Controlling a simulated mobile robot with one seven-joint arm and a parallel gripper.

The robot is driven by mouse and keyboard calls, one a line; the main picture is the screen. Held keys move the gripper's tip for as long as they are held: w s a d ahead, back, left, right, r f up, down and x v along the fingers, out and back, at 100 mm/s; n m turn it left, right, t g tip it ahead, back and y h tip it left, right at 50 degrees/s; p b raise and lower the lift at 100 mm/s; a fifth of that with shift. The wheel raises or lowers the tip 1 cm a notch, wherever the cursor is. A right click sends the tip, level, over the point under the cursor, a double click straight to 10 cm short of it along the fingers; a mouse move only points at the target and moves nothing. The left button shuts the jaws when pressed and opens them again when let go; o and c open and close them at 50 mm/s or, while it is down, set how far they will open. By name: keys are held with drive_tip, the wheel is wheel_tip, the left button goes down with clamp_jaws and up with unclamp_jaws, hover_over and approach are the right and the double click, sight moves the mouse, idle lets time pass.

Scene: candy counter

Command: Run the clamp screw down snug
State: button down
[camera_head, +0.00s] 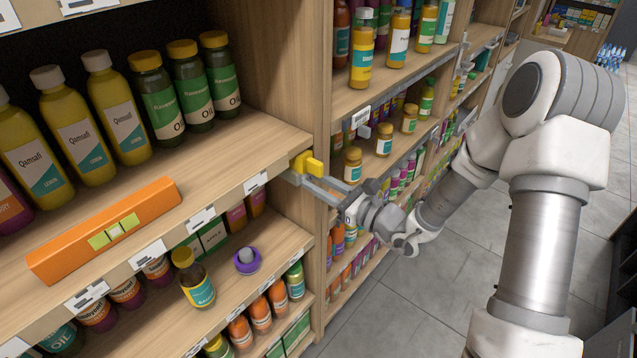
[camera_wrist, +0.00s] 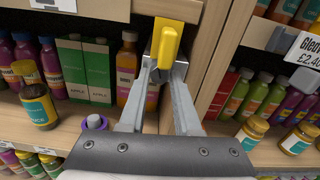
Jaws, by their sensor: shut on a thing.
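The clamp screw shows as a yellow handle (camera_head: 309,164) at the right end of the upper shelf's front edge, by the upright. The screw's thread and the clamp's contact with the shelf are hidden.
A purple item with a grey top (camera_head: 247,261) sits on the lower shelf. The wooden upright (camera_wrist: 212,60) is close on the right. The aisle floor (camera_head: 400,300) is open.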

drive_tip(key=shift+r, duration=0.1)
drive_tip(key=shift+r+m+p, duration=0.15)
drive_tip(key=shift+m+p, duration=0.85)
drive_tip(key=shift+m, duration=0.1)
drive_tip(key=shift+f+m+p, duration=0.2)
drive_tip(key=shift+m+p, duration=0.4)
drive_tip(key=shift+m, duration=0.5)
drive_tip(key=c, duration=0.6)
unclamp_jaws()
drive_tip(key=b+v, duration=0.1)
drive_tip(key=v, duration=1.6)
drive_tip(key=shift+s+d+b, duration=0.2)
drive_tip(key=shift+b, duration=0.2)
drive_tip(key=shift+f, duration=0.1)
